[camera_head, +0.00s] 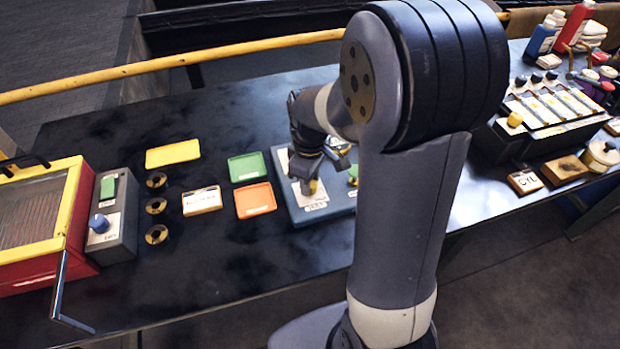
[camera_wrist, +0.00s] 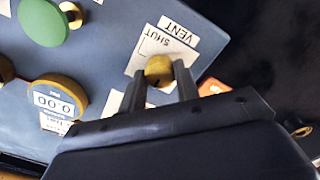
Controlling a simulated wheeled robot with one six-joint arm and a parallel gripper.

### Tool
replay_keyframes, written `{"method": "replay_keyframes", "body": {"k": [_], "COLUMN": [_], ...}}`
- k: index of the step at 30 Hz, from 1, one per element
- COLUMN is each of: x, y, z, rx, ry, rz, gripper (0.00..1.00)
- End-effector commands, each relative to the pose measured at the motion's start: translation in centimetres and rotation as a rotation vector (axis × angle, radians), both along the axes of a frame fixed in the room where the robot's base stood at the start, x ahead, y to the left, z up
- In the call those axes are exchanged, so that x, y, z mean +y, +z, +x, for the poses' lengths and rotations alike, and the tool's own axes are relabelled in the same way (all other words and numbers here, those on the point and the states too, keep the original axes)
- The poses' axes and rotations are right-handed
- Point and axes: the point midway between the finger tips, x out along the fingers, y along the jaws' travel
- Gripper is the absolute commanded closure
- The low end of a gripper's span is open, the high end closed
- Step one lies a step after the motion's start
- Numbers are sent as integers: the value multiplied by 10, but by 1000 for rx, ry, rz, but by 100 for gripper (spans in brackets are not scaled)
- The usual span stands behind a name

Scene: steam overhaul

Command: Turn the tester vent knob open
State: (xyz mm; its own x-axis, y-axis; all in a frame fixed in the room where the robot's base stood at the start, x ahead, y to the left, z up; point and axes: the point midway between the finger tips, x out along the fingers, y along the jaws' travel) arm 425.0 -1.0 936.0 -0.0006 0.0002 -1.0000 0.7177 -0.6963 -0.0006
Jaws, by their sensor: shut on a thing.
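The tester (camera_head: 297,213) is a blue-grey box on the dark bench, partly hidden behind my arm. Its brass vent knob (camera_wrist: 158,68) shows in the wrist view next to white labels reading VENT (camera_wrist: 178,31) and SHUT, both upside down there. My gripper (camera_wrist: 160,82) points down at the tester, with one finger on each side of the knob, shut on it. In the head view my gripper (camera_head: 308,178) is over the tester's left part. A dark mark shows on the knob's near side; its exact angle is hard to tell.
On the tester, a round gauge (camera_wrist: 58,99) reads 0.00 and a green knob (camera_wrist: 42,21) sits beside it. Green (camera_head: 247,167) and orange (camera_head: 255,200) trays lie left of the tester. A red-yellow box (camera_head: 40,225) stands far left. The bench front is clear.

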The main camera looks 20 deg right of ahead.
Motion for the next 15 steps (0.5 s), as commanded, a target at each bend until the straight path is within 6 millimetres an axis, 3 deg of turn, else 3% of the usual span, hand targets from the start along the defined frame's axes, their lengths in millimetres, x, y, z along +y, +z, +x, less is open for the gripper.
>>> {"method": "replay_keyframes", "body": {"k": [8,9,15], "x": [0,0,0], "y": [1,1,0], "z": [1,1,0], "rx": [-2,-2,-1], "ry": [2,2,1], "rz": [-1,-1,0], "gripper": [92,67,51]}}
